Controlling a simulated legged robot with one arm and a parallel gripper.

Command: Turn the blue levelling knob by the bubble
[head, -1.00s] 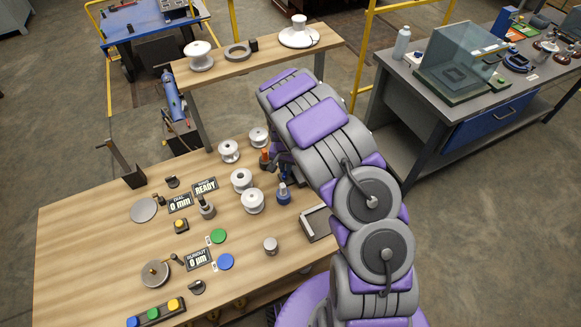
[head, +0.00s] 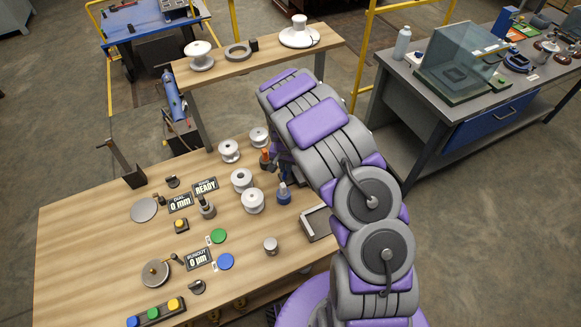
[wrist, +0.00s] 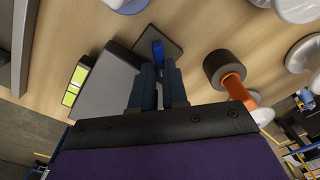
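The blue knob (wrist: 158,50) shows in the wrist view as a small upright blue piece at a dark square plate (wrist: 172,42). A yellow-green bubble vial (wrist: 75,86) lies to its left, at the side of a grey block (wrist: 108,82). My gripper (wrist: 159,70) has its two dark fingers close together, with the tips at the knob and a narrow gap between them. I cannot tell whether the fingers press on the knob. In the head view my arm hides the knob and most of my gripper.
An orange-handled piece with a dark round end (wrist: 225,70) stands close to the right of my fingers. Display plates and buttons (head: 155,313) lie left. The bench (head: 85,240) is clear at far left.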

